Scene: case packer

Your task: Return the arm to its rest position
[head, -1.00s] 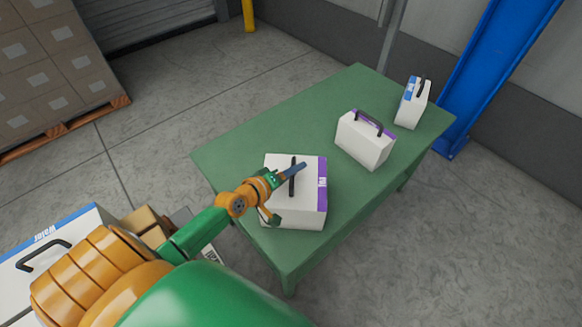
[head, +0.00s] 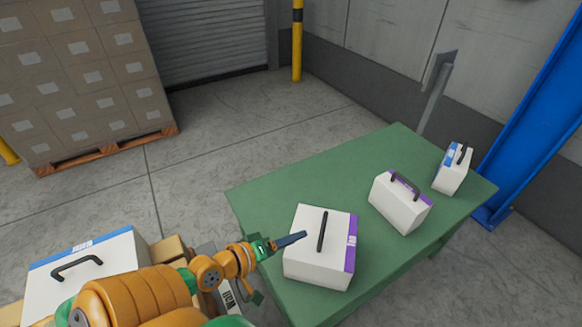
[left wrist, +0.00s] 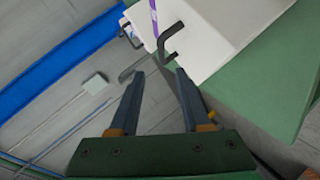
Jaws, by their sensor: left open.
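My left gripper (head: 275,268) is open and empty. In the head view it is at the left edge of the green table, just left of the nearest white case. In the left wrist view its two fingers (left wrist: 158,90) stand apart with nothing between them. The nearest white case (head: 310,266) has a purple stripe and a black handle and stands on the green table (head: 285,186). White cases also show beyond the fingers in the left wrist view (left wrist: 215,35). My right gripper is not in view.
A second purple-striped case (head: 396,208) and a blue-striped case (head: 451,174) stand farther right on the table. Another blue-striped case (head: 82,268) is at lower left beside cardboard boxes. A pallet of cartons (head: 75,80), a yellow post (head: 297,40) and a blue column (head: 530,130) stand behind.

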